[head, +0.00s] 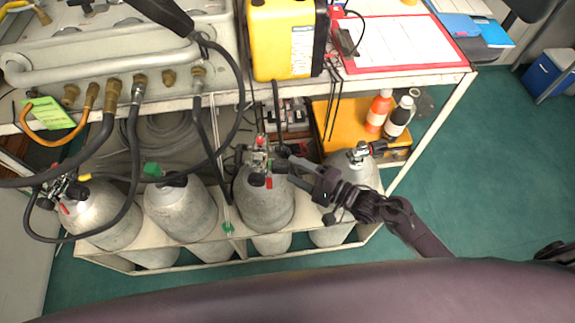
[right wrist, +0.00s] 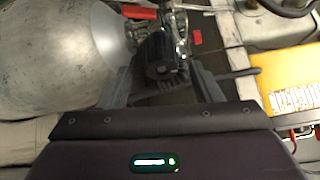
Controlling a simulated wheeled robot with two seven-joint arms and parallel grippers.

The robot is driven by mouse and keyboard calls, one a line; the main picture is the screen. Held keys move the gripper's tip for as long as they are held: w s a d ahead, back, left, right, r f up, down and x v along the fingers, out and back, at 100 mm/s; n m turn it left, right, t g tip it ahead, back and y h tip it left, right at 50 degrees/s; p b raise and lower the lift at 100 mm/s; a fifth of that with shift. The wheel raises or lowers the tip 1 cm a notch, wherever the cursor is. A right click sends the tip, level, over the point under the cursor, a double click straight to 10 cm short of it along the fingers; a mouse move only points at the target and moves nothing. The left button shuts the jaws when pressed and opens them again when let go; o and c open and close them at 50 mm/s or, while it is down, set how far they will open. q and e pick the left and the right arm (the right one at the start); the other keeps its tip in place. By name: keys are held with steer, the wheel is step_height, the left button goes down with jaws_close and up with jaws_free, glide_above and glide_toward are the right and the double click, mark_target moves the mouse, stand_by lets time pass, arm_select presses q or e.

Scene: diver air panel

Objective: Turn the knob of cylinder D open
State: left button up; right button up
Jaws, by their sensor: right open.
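Several grey gas cylinders stand in a row in a white rack under the bench. I cannot read a letter on any, so I cannot tell by label which is D. My right gripper (head: 284,167) reaches in from the right to the valve of the third cylinder from the left (head: 263,203). In the right wrist view the open jaws (right wrist: 165,82) stand on both sides of a black ribbed knob (right wrist: 160,58). I cannot tell whether they touch it. The grey cylinder body (right wrist: 55,50) lies left of it. My left gripper is not in view.
Another cylinder (head: 362,178) stands to the right, partly behind my right arm. Black hoses (head: 133,150) hang across the left cylinders. A yellow box (head: 283,42) and red-framed sheet (head: 405,40) are on the bench. Orange and white bottles (head: 378,110) stand below.

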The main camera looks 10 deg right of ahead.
steer(key=v, duration=0.4)
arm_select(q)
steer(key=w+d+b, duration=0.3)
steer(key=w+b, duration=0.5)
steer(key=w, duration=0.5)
arm_select(e)
step_height(320, 180, up, 7)
steer(key=w+d+m+g+y, duration=0.1)
steer(key=w+m+g+y, duration=0.1)
steer(key=m+g+y, duration=0.3)
steer(key=n+h+b, duration=0.1)
steer(key=n+b, duration=0.1)
steer(key=b, duration=0.1)
glide_toward(286, 167)
steer(key=w+a+f, duration=0.2)
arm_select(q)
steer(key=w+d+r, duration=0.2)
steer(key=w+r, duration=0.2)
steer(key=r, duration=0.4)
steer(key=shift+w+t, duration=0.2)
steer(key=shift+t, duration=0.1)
arm_select(e)
steer(key=shift+g, duration=0.4)
steer(key=shift+r+x, duration=0.1)
steer(key=shift+x, duration=1.8)
steer(key=shift+r+x, duration=0.15)
steer(key=shift+x, duration=1.8)
